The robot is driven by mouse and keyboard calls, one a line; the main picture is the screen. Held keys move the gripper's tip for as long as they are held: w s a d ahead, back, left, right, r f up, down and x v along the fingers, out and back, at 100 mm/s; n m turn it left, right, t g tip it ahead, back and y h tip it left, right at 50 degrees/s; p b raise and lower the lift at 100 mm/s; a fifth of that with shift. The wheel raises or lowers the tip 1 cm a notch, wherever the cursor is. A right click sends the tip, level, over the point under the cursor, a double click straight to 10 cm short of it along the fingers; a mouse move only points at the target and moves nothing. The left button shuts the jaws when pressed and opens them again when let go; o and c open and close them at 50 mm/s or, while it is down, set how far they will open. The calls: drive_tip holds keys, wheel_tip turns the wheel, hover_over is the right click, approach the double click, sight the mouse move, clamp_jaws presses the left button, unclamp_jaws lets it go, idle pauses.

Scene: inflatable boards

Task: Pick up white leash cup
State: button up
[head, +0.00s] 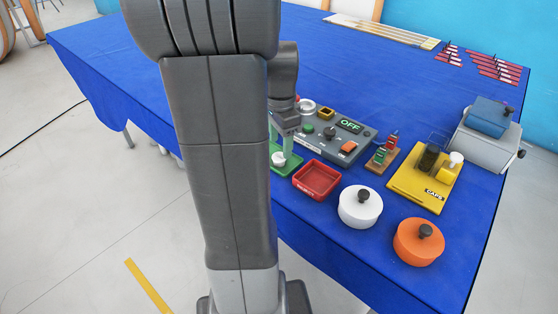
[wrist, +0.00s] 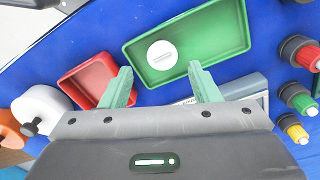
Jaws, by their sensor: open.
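The white leash cup (wrist: 162,54) is a small round white disc with a slot-like mark. It lies inside the green tray (wrist: 232,38), toward the tray's left part in the wrist view. In the head view the leash cup (head: 279,158) shows low in the tray, partly beside my arm. My gripper (wrist: 160,80) has green fingers spread wide with nothing between them. In the wrist view the cup appears just beyond the fingertips, between their lines and apart from both. In the head view my gripper (head: 286,143) is over the tray; my arm hides part of it.
A red tray (head: 317,180) sits beside the green one. A white lidded pot (head: 360,207) and an orange one (head: 419,242) stand nearer the front edge. A grey control box (head: 345,136) with an OFF display is close behind. The blue table (head: 330,70) has free room farther back.

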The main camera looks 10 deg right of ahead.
wheel_tip(320, 180, down, 5)
drive_tip(key=shift+w+a+f, duration=0.1)
drive_tip(key=shift+c, duration=0.5)
drive_tip(key=c, duration=0.9)
